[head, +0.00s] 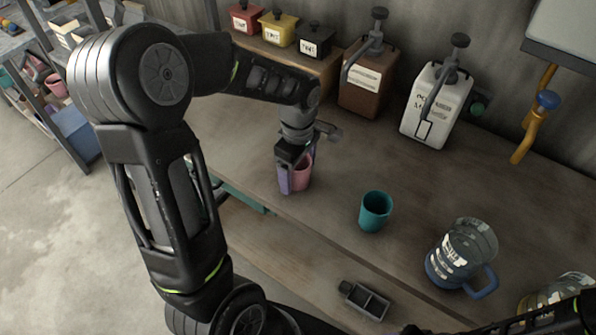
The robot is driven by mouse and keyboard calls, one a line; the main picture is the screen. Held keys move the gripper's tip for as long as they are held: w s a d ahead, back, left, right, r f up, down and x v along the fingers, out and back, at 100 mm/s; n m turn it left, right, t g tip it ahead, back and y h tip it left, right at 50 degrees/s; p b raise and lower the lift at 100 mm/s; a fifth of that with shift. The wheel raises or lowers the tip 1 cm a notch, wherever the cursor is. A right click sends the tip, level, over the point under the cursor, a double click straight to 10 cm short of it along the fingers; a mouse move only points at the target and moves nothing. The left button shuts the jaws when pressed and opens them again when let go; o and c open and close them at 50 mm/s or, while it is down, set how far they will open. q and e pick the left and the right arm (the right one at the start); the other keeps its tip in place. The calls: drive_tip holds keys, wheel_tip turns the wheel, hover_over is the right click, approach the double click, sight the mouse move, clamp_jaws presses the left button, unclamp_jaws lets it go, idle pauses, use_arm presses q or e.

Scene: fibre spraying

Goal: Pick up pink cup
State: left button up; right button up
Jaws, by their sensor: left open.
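The pink cup (303,174) stands on the brown workbench (330,215) near its front edge, partly hidden by my left gripper. My left gripper (298,170) points down at the cup and is open, with its fingers about the cup. A purple upright piece shows at the left side of the cup; I cannot tell whether it is a finger pad or a separate thing. I cannot tell whether the fingers touch the cup. My right gripper's jaws do not show; only part of a dark arm is at the bottom right.
A teal cup (375,211) stands to the right of the pink cup, and a clear jug with a blue base (461,255) is further right. Brown (364,88) and white (436,103) canisters stand behind. A grey divided tray (366,300) is lower down.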

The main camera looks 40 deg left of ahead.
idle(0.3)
use_arm(q)
drive_tip(key=c, duration=1.3)
